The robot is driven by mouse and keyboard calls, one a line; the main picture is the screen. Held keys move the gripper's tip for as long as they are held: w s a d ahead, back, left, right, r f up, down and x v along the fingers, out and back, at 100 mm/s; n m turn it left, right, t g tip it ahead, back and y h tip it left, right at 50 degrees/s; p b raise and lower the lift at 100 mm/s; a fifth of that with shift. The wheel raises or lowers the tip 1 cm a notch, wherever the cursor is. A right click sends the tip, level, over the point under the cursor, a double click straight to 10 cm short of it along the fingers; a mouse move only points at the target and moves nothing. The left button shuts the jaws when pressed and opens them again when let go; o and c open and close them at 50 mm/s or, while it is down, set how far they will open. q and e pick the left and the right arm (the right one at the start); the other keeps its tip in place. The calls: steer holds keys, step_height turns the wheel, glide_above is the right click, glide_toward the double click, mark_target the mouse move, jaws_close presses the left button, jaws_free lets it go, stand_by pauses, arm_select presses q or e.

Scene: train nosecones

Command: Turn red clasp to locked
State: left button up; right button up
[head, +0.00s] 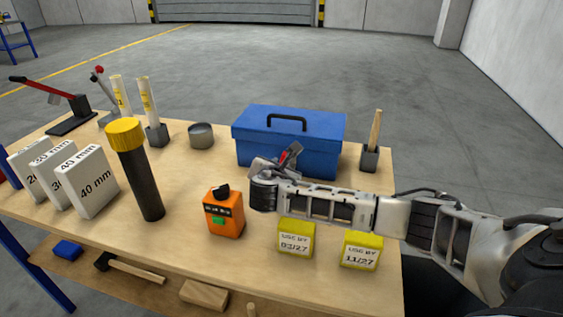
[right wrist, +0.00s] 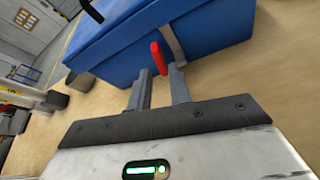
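The blue toolbox (head: 320,155) stands shut at the back right of the table. Its red clasp (right wrist: 158,58) is on the front side, beside a grey metal strip (right wrist: 173,42). The clasp also shows small in the head view, partly hidden by my gripper. My right gripper (right wrist: 160,78) reaches in from the right in front of the toolbox. Its two fingers are a little apart, with the lower end of the clasp between or just beyond the fingertips. I cannot tell whether both fingers touch it. My left gripper is not in view.
An orange device (head: 223,212) and two yellow-topped boxes (head: 296,238) (head: 361,250) stand near my right forearm. A yellow-capped black cylinder (head: 140,170), white boxes (head: 85,180) and a grey round tin (head: 201,135) are left. A small holder (head: 369,158) is right of the toolbox.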

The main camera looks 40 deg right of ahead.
mark_target(282, 161)
steer(key=x, duration=0.3)
steer(key=shift+w+d+f, duration=0.15)
steer(key=shift+w, duration=0.15)
steer(key=shift+w+d+f, duration=0.15)
steer(key=shift+w+d, duration=0.05)
